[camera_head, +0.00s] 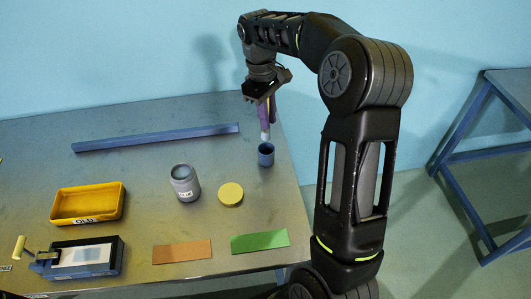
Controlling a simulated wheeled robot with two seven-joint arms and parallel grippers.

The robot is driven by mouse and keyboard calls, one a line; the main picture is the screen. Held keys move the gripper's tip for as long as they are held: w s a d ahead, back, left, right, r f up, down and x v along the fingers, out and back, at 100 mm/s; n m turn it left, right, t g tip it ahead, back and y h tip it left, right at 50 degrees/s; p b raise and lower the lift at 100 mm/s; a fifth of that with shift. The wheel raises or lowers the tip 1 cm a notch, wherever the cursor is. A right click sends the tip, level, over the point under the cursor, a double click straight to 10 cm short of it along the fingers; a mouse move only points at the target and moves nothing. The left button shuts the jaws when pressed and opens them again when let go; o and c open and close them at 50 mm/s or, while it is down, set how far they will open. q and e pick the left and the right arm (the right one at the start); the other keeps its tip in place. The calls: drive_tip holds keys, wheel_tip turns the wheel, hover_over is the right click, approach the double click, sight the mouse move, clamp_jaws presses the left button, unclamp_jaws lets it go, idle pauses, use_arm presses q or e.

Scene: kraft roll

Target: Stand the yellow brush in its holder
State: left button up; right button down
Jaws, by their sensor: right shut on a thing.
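My right gripper (266,104) is over the far right part of the table, pointing down. It is shut on a slim upright thing, probably the brush (265,130), of which a pale lower end shows below purple parts. I see no clear yellow on it, and its upper part is hidden by the gripper. A small dark blue cup (266,155), which looks like the holder, stands upright just below the pale end. I cannot tell whether the end is above the cup's rim or behind it. My left gripper is out of view.
Brown (182,252) and green (260,242) sheets lie in front; a blue bar (155,138) behind.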

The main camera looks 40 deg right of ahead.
sight(268, 132)
wheel_tip(268, 132, down, 6)
drive_tip(key=shift+r+p, duration=0.1)
drive_tip(key=shift+p, duration=0.25)
wheel_tip(268, 132, down, 4)
drive_tip(key=shift+r+p, duration=0.2)
drive_tip(key=shift+p, duration=0.15)
drive_tip(key=shift+f, duration=0.15)
drive_tip(key=c, duration=1.4)
unclamp_jaws()
drive_tip(key=shift+o, duration=0.2)
